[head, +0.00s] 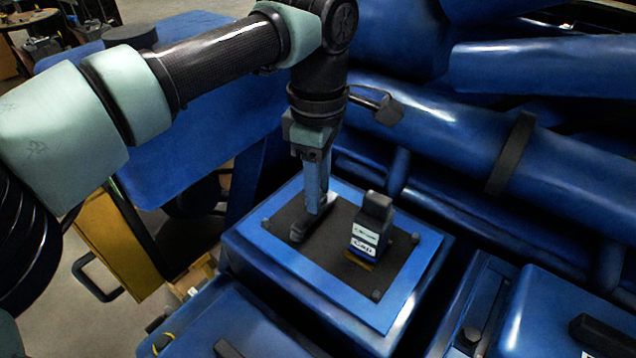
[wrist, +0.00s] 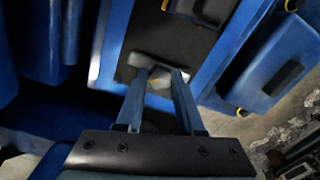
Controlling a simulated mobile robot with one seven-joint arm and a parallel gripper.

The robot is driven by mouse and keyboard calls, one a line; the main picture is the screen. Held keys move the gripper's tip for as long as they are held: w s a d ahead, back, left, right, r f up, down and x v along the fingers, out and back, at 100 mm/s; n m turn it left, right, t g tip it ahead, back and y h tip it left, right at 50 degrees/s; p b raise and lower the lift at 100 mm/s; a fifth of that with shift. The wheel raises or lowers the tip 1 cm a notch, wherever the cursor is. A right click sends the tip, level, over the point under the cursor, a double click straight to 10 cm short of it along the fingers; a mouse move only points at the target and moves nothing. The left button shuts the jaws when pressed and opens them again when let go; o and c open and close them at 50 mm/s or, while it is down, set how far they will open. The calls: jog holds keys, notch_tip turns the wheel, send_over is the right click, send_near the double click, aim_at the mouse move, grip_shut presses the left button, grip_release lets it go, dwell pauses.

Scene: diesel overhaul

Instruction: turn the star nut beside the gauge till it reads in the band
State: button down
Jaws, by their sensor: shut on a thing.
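The gauge (head: 364,241) is a small dark block with a white and blue face. It stands on the black top plate of a blue box; its markings are too small to read. The star nut (head: 303,232) is a dark grey piece on the same plate, left of the gauge. My gripper (head: 321,208) points down from above and is shut on the nut. In the wrist view the two blue fingers (wrist: 164,76) have the grey nut (wrist: 159,100) between their tips. The fingers hide part of the nut. The gauge's dark body (wrist: 205,9) is cut off at the top edge there.
The blue box (head: 265,257) has a raised rim and bolts at the plate's corners. Thick blue pipes (head: 450,125) run behind and to the right. A blue housing (head: 565,310) stands at the front right. The plate in front of the gauge is clear.

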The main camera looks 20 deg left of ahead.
jog(key=shift+d, duration=0.1)
jog(key=c, duration=0.5)
grip_release()
notch_tip(320, 180, up, 13)
jog(key=shift+b, duration=1.25)
